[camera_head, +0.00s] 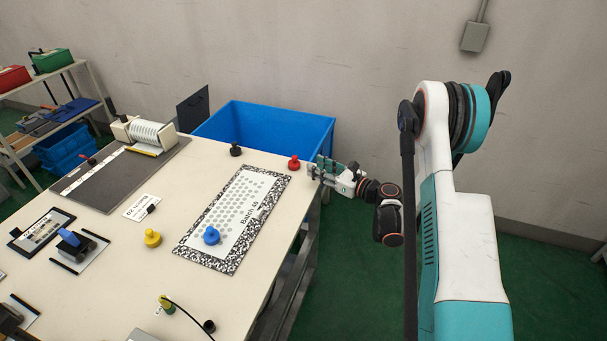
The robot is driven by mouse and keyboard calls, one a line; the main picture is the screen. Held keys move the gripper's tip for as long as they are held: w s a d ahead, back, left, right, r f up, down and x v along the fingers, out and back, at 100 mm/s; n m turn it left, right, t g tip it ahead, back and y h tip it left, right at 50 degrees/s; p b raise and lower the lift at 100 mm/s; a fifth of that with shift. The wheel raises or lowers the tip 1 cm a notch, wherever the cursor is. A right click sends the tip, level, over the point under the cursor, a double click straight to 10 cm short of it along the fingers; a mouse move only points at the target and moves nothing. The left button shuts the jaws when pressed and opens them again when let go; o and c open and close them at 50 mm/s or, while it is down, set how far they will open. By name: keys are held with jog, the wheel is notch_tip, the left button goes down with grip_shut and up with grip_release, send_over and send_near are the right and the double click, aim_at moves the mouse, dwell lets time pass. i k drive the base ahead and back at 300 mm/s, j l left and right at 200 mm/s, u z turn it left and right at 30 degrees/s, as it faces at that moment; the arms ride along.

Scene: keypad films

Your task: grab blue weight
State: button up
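The blue weight (211,236), a round piece with a knob on top, stands on the lower left part of a white keypad film sheet with grey dots and a black speckled border (226,264). My gripper (318,169) is over the right edge of the table, beyond the sheet's upper right corner and close to a red weight (294,162). It is well apart from the blue weight, up and to the right of it. The fingers are small in the picture, and I cannot tell how far they are apart.
A black weight (235,150) stands behind the sheet and a yellow weight (152,238) left of it. A roller device (147,134) and dark mat (113,178) lie at the back left. A blue bin (265,125) stands behind the table. The table (262,296) is clear around the sheet's front right.

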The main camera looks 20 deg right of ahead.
aim_at(211, 237)
jog(key=k+j, duration=0.25)
jog(key=j, duration=0.15)
jog(key=k+j, duration=0.2)
jog(key=j, duration=0.2)
jog(key=k+j, duration=0.25)
jog(key=j, duration=0.15)
jog(key=k+j, duration=0.25)
jog(key=i+j+z, duration=0.05)
jog(key=j, duration=0.1)
